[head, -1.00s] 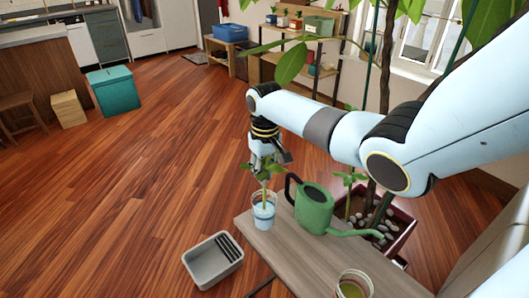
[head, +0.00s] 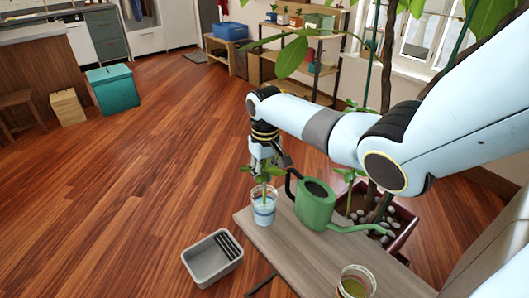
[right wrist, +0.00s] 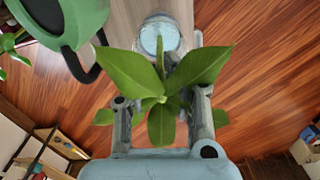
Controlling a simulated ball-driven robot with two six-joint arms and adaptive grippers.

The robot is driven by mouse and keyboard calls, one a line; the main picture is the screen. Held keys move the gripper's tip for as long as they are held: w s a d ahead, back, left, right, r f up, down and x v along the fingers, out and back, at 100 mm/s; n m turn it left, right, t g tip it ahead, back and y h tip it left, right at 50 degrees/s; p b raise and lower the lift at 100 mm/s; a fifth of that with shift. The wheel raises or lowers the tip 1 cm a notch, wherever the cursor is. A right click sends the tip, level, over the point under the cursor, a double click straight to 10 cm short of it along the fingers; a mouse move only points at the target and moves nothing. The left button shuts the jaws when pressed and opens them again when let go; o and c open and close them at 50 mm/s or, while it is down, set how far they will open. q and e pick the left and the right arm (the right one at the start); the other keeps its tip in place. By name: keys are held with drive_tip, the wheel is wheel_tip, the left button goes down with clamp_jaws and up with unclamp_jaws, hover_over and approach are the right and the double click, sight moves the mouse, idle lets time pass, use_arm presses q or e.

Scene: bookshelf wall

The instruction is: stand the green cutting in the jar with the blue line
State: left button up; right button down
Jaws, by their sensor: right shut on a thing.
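The green cutting (head: 263,176) has broad leaves and a thin stem. In the right wrist view its leaves (right wrist: 160,88) spread between the fingers of my right gripper (right wrist: 162,108), which is shut on it and hides part of the stem. My right gripper (head: 266,158) is just above a clear jar (head: 264,216) with a blue band, standing on the table's left corner. In the head view the lower stem overlaps the jar's upper part; I cannot tell how deep it is inside. The jar's round top (right wrist: 160,36) shows beyond the leaves in the right wrist view. My left gripper is not in view.
A green watering can (head: 315,205) stands close to the right of the jar on the wooden table (head: 300,250). A second jar (head: 356,283) with yellow-green contents is at the front. A grey tub (head: 213,259) is left of the table. A planter (head: 400,222) stands behind.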

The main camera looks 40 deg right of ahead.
drive_tip(key=shift+f+b, duration=0.7)
drive_tip(key=shift+f, duration=0.45)
drive_tip(key=c, duration=0.9)
unclamp_jaws()
drive_tip(key=shift+c, duration=0.2)
wheel_tip(320, 180, up, 9)
drive_tip(key=p, duration=0.9)
drive_tip(key=shift+p, duration=0.3)
